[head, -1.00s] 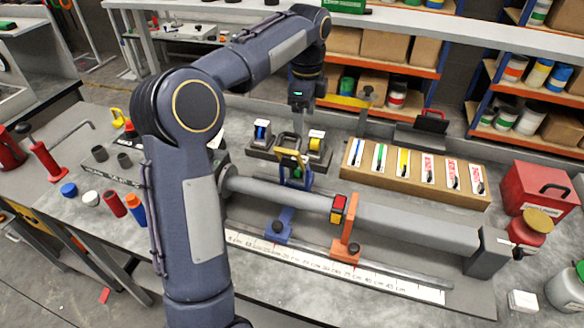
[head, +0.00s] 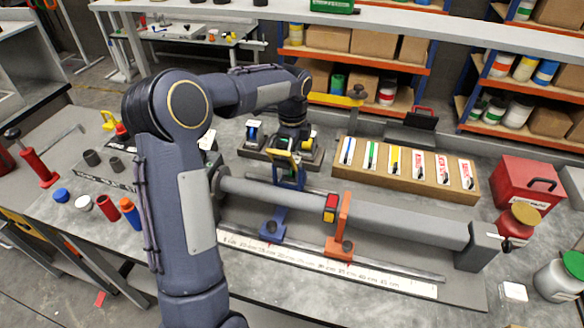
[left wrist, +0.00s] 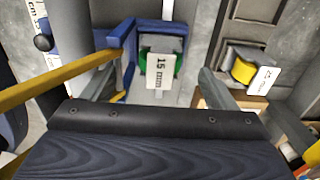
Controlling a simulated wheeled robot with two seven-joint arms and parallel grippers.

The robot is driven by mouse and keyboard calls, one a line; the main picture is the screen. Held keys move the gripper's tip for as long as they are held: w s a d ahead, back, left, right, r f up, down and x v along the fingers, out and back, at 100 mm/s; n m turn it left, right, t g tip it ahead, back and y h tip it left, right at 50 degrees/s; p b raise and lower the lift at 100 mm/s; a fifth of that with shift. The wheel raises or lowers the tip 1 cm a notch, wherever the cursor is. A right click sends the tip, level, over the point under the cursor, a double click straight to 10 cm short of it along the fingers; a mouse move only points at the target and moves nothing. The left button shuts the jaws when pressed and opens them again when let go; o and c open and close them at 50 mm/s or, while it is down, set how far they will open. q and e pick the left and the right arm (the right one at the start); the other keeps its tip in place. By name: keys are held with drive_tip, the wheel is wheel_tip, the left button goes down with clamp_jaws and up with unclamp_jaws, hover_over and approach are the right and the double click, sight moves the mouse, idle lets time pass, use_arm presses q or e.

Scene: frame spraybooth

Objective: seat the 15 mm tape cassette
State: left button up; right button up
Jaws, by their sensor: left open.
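The 15 mm tape cassette (left wrist: 160,68), with a white label and green tape, shows in the left wrist view within a blue frame (left wrist: 125,38) that has a yellow lever. Whether it is fully down in the frame I cannot tell. My left gripper (left wrist: 160,88) is open, one grey finger on each side of the cassette, apart from the label. In the head view my left gripper (head: 292,143) is over the blue frame (head: 289,181) on the grey tube, and the cassette is hidden there. My right gripper is not in view.
A grey rack behind the tube holds a blue-tape cassette (head: 254,132) and a yellow-tape cassette (left wrist: 245,68). The tube (head: 400,222) carries an orange clamp (head: 341,225) at right. A ruler (head: 330,264) lies in front. A cardboard tray (head: 400,185) stands behind.

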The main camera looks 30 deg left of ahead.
use_arm(q)
drive_tip(key=shift+f, duration=0.1)
drive_tip(key=shift+c, duration=0.4)
drive_tip(key=c, duration=1.3)
wheel_tip(320, 180, up, 28)
drive_tip(key=f+p, duration=0.1)
drive_tip(key=p, duration=0.3)
drive_tip(key=w+a+f, duration=0.3)
drive_tip(key=w+f, duration=0.1)
drive_tip(key=f, duration=0.5)
drive_tip(key=w+a+f+p, duration=0.1)
drive_tip(key=w+a+f, duration=0.3)
drive_tip(key=f, duration=0.5)
drive_tip(key=w+a+f+p, duration=0.1)
drive_tip(key=w+a+f, duration=0.2)
drive_tip(key=f, duration=0.6)
drive_tip(key=shift+w+a, duration=0.4)
drive_tip(key=shift+a, duration=0.15)
